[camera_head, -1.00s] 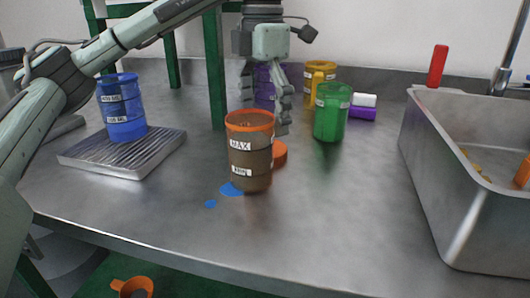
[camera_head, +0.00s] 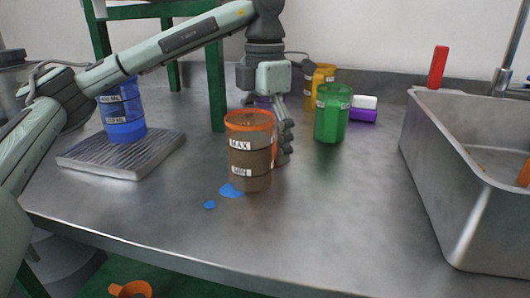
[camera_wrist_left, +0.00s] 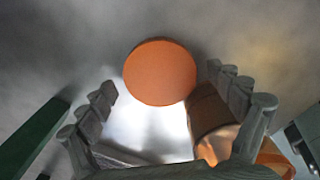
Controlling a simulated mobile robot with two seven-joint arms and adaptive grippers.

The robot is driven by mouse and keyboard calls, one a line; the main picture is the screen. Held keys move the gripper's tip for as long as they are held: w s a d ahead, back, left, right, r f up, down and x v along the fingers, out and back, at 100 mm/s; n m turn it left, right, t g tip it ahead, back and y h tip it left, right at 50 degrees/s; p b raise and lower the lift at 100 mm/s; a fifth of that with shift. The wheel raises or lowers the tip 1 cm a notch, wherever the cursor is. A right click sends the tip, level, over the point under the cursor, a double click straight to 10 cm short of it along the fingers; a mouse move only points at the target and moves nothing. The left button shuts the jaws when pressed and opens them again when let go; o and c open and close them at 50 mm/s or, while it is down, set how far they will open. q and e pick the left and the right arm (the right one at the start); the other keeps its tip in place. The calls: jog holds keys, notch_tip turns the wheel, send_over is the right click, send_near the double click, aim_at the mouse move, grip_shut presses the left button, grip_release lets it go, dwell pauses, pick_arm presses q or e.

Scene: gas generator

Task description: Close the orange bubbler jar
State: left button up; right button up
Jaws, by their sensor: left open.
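The orange bubbler jar (camera_head: 250,160), with MAX and MIN labels and brown contents, stands upright and open-topped near the middle of the bench. An orange round lid (camera_wrist_left: 160,72) lies on the bench behind the jar; the head view mostly hides it. My left gripper (camera_head: 268,146) points down behind the jar, low over the bench. It is open, with the lid just beyond and between its spread fingers in the wrist view. The jar's side (camera_wrist_left: 210,112) is close to the right-hand finger there; contact cannot be told. My right gripper is not in view.
A blue jar (camera_head: 122,112) stands on a ridged metal tray (camera_head: 85,155) at left. Green (camera_head: 331,115) and yellow (camera_head: 318,80) jars stand behind right. A metal sink (camera_head: 440,170) is at right. Blue spills (camera_head: 230,190) lie in front of the jar. The front right bench is clear.

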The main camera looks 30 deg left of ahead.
pick_arm(q)
jog(key=c, duration=0.9)
jog(key=shift+c, duration=0.2)
jog(key=shift+r, duration=0.1)
